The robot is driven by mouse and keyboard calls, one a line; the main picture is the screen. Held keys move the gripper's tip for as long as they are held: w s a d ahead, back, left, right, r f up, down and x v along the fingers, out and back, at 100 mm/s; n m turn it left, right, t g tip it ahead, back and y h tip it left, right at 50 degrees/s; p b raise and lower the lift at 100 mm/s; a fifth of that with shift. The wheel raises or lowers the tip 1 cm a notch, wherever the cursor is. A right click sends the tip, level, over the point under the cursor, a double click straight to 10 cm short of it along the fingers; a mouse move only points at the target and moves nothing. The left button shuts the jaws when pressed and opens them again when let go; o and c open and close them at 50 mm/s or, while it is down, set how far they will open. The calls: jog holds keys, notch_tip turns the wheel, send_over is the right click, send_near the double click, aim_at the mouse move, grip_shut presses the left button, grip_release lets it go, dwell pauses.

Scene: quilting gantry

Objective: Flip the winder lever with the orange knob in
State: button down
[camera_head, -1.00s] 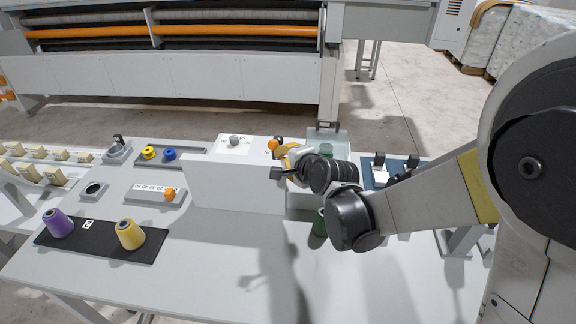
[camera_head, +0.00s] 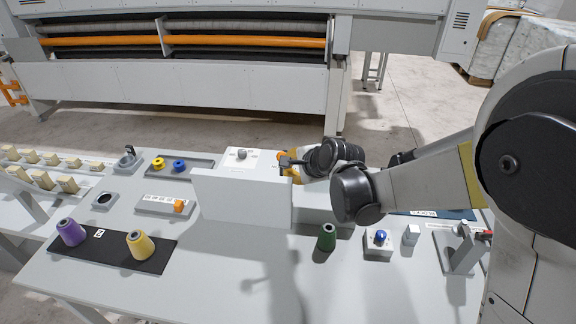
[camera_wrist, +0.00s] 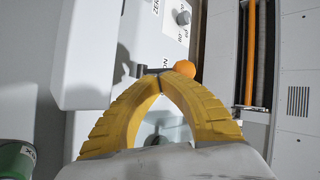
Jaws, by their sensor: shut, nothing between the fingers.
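The winder lever's orange knob (camera_wrist: 186,69) shows in the wrist view just past and right of my fingertips. In the head view the orange knob (camera_head: 281,157) is at the right end of the white winder box (camera_head: 226,165), partly crowded by my wrist. My gripper (camera_wrist: 165,76) has yellow ribbed fingers whose tips meet, with nothing held between them. The tips are very close to the knob; I cannot tell whether they touch it. A short dark piece lies at the tips, perhaps the lever arm, mostly hidden by the fingers.
A white upright panel (camera_head: 240,200) stands in front of the box. A green cone (camera_head: 326,238) and a block with a blue knob (camera_head: 378,240) stand to the right. Purple (camera_head: 70,232) and yellow (camera_head: 140,245) cones stand on a black mat. The table's front middle is clear.

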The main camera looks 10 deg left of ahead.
jog(key=w+m+g+p, duration=0.1)
jog(key=w+g, duration=0.1)
jog(key=g, duration=0.1)
jog(key=shift+p, duration=0.3)
jog(key=shift+w, duration=0.1)
jog(key=shift+w+f, duration=0.1)
dwell(0.6)
